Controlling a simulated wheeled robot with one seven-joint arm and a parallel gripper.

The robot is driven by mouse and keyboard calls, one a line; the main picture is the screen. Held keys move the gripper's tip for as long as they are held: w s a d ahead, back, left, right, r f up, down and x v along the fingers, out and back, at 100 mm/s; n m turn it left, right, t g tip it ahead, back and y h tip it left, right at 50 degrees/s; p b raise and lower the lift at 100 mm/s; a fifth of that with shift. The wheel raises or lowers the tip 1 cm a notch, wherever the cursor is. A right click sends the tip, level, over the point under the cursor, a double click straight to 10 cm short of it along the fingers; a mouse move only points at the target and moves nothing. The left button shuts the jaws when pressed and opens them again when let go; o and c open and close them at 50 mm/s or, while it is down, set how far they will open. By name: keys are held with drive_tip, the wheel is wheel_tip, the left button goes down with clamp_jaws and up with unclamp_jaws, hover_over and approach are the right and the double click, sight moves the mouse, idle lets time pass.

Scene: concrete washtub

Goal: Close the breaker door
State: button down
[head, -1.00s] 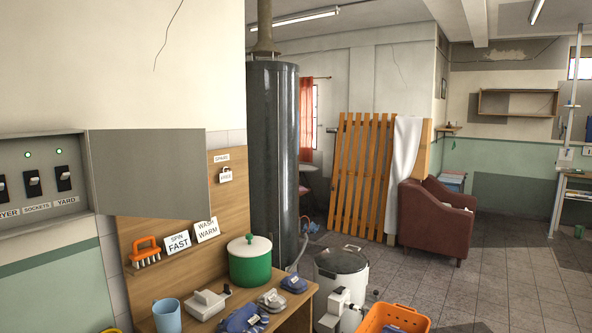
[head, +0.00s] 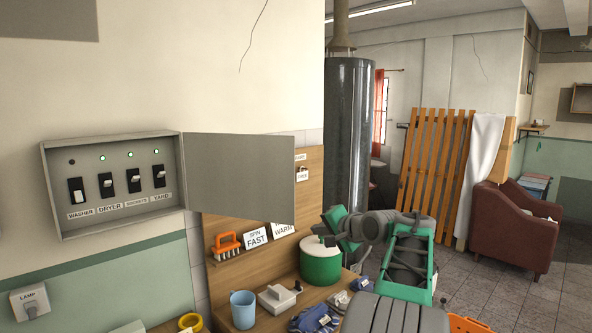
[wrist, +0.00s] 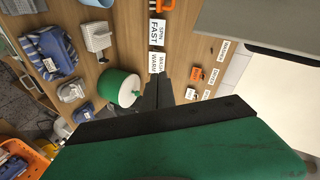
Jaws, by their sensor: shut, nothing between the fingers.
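The breaker box (head: 75,150) is on the wall at the left in the head view, with several labelled switches exposed. Its flat grey door (head: 240,180) stands wide open, hinged on the box's right side and swung out to the right. In the wrist view, a grey panel (wrist: 262,28) at the upper right looks like the door. My gripper (head: 330,218) is to the right of and below the door, in front of the wooden backboard, apart from the door. In the wrist view its dark fingers (wrist: 165,82) are together and empty.
Below is a wooden counter with a green pot (head: 320,262), a blue cup (head: 243,310) and folded cloths. An orange brush (head: 226,245) and label cards stand on a ledge under the door. The space in front of the box is clear.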

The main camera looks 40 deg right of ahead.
wheel_tip(320, 180, up, 15)
drive_tip(key=s+m+t+y, duration=0.2)
drive_tip(key=t, duration=0.3)
drive_tip(key=w+a+p, duration=0.2)
drive_tip(key=w+a, duration=0.1)
drive_tip(key=w, duration=0.5)
drive_tip(key=shift+a+f, duration=0.2)
drive_tip(key=shift+f, duration=0.05)
